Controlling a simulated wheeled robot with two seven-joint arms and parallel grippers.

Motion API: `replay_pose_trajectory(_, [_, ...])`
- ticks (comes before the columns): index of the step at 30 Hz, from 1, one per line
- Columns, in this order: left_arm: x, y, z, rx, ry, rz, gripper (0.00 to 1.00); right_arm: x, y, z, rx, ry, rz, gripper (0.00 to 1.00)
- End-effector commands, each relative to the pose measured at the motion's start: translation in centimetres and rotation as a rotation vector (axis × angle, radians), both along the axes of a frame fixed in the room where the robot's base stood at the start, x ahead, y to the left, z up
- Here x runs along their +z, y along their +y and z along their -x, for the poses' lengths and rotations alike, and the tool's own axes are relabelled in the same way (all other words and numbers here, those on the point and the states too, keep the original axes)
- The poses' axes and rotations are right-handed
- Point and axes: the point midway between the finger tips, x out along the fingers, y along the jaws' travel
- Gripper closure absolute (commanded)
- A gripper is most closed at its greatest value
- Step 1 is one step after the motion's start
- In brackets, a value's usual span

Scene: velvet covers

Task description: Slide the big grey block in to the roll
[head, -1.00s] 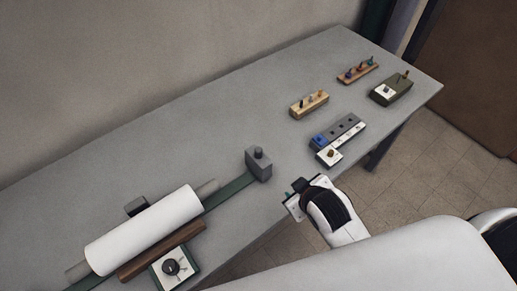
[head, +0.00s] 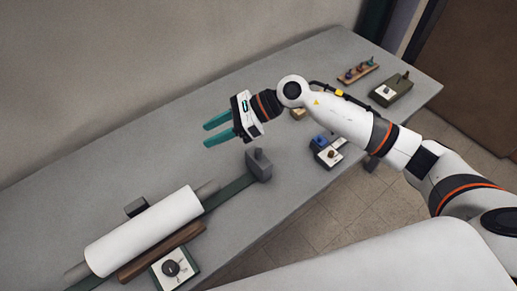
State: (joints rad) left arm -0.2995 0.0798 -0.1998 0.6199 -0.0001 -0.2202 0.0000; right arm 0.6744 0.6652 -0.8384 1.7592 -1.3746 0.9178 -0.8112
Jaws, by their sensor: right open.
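The big grey block (head: 259,166) stands on a dark green rail (head: 229,191), with a small knob on its top. It is apart from the white roll (head: 145,231), which lies to its lower left along the same rail. A grey core end (head: 207,188) sticks out of the roll toward the block. My right gripper (head: 214,131) is open and empty, with teal fingers pointing left. In the picture it is above and left of the block and touches nothing that I can see. My left gripper is not in view.
A brown bar (head: 161,251) and a white dial box (head: 174,268) lie in front of the roll. A small dark block (head: 136,206) sits behind it. Peg racks (head: 358,70) and a green box (head: 391,89) stand at the far right. The table's left back is clear.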

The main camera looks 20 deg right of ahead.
Motion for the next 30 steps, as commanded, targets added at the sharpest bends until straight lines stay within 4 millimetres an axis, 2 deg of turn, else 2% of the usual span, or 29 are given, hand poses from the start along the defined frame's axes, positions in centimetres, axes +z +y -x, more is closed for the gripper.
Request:
replay_pose_trajectory(1, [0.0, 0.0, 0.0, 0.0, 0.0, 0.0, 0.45, -1.4, -2.6, -0.9, 0.056, -0.052, 0.162, 0.57])
replay_pose_trajectory(3, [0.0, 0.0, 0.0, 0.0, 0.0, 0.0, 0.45, -3.0, -6.3, -1.7, 0.129, -0.09, 0.358, 0.57])
replay_pose_trajectory(6, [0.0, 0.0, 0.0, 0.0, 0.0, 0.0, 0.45, -4.2, -11.0, -2.5, 0.2, -0.105, 0.571, 0.57])
replay_pose_trajectory(9, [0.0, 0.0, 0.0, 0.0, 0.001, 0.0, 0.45, -4.4, -14.1, -2.9, 0.239, -0.102, 0.696, 0.57])
replay_pose_trajectory(11, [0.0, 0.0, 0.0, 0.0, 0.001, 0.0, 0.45, -4.6, -15.1, -3.0, 0.252, -0.097, 0.736, 0.57])
replay_pose_trajectory(13, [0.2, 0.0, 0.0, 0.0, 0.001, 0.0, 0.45, -4.8, -15.5, -3.0, 0.259, -0.092, 0.755, 0.57])
replay_pose_trajectory(17, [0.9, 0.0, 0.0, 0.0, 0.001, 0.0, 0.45, -6.0, -14.8, -2.8, 0.262, -0.089, 0.754, 0.57])
replay_pose_trajectory(30, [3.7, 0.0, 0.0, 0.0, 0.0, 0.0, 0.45, -13.6, -11.6, -2.5, 0.26, -0.088, 0.751, 0.57])
